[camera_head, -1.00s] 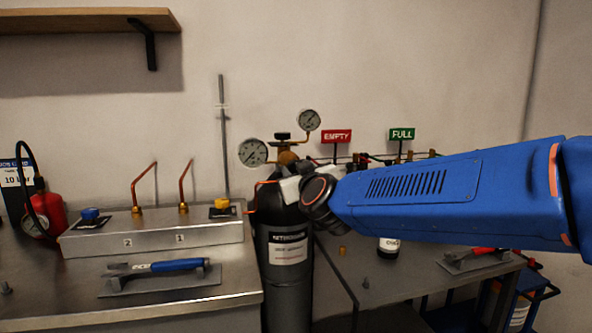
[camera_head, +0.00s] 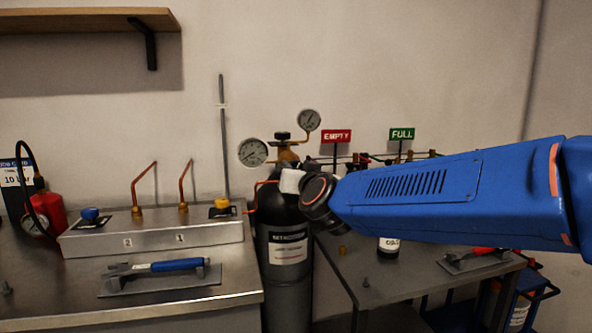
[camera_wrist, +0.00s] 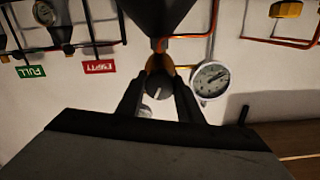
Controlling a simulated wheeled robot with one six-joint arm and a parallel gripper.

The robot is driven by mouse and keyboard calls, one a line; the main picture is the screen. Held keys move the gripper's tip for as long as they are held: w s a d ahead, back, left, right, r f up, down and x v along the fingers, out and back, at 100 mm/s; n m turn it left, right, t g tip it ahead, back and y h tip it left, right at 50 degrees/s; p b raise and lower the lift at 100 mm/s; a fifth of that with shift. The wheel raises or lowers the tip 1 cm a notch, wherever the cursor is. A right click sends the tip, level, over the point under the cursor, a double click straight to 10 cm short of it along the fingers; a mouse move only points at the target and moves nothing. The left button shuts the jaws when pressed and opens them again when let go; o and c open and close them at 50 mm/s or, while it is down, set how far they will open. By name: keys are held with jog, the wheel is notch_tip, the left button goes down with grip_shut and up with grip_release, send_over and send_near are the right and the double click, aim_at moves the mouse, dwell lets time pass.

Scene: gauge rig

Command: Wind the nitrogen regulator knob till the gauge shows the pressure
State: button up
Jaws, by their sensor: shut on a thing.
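The black nitrogen cylinder (camera_head: 287,255) stands upright in the gap between the two benches. Its brass regulator (camera_head: 287,157) carries a larger left gauge (camera_head: 253,152) and a smaller upper right gauge (camera_head: 308,120). Their scale figures are too small to read. My gripper (camera_head: 290,181) reaches in from the right, in front of the regulator. In the upside-down wrist view, its two dark fingers (camera_wrist: 158,97) are shut on the sides of the round dark regulator knob (camera_wrist: 158,85), which bears a pale line. One gauge (camera_wrist: 209,79) shows beside the right finger. The head view hides the knob behind my gripper.
A card at far left (camera_head: 16,178) reads 10 bar, beside a red bottle (camera_head: 48,212). A steel panel (camera_head: 155,235) and a blue-handled tool (camera_head: 165,266) lie on the left bench. EMPTY (camera_head: 336,136) and FULL (camera_head: 402,134) signs stand behind my arm.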

jog(key=m, duration=1.2)
jog(key=shift+m, duration=0.4)
jog(key=m, duration=1.1)
jog(key=shift+f, duration=0.15)
jog(key=shift+m, duration=0.5)
jog(key=o, duration=1.1)
jog(key=shift+c, duration=0.2)
